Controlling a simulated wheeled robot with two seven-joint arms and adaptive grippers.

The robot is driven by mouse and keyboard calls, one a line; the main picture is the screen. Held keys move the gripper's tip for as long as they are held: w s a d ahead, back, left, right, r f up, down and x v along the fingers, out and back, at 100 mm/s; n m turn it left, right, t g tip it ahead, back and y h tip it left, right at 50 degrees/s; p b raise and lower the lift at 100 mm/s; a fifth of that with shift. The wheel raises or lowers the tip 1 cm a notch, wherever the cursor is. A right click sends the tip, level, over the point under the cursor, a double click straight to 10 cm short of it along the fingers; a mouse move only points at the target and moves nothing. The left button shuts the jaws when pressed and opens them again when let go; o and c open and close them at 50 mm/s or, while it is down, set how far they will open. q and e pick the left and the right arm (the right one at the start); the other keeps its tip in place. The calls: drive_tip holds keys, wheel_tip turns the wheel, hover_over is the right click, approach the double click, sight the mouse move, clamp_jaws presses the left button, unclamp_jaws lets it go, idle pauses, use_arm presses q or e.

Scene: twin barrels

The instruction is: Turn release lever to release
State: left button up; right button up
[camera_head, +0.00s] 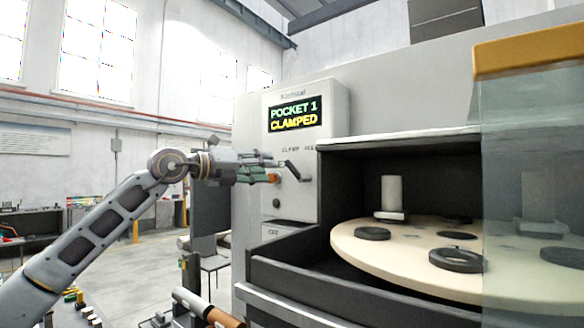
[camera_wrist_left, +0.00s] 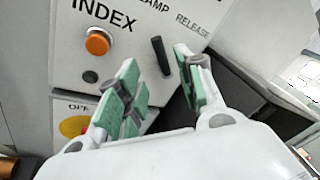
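The release lever (camera_head: 292,170) is a short dark handle on the grey control panel, under a "CLAMP" label. In the left wrist view the black lever (camera_wrist_left: 161,56) stands tilted between the words "CLAMP" and "RELEASE", nearer neither clearly. My left gripper (camera_head: 270,168) is in front of the panel, pointing at the lever. In the left wrist view its green-padded fingers (camera_wrist_left: 160,72) are apart, with the lever showing beyond the gap; I see no contact. The display (camera_head: 293,113) reads "POCKET 1 CLAMPED". My right gripper is not in view.
An orange INDEX button (camera_wrist_left: 98,42) sits left of the lever, with a dark round button (camera_wrist_left: 90,77) below. A red and yellow button (camera_wrist_left: 75,125) is partly hidden by my gripper.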

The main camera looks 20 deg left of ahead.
sight(289, 168)
use_arm(q)
drive_tip(key=p+x, duration=0.2)
drive_tip(key=x, duration=0.6)
drive_tip(key=shift+w+d, duration=0.1)
drive_tip(key=shift+w+d+p, duration=0.3)
drive_tip(key=shift+w+p, duration=0.05)
drive_tip(key=shift+w, duration=0.2)
drive_tip(key=shift+w+d, duration=0.15)
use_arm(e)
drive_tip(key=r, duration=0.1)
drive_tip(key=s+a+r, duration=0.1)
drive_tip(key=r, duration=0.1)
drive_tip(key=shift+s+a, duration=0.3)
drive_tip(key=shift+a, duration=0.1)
use_arm(q)
clamp_jaws()
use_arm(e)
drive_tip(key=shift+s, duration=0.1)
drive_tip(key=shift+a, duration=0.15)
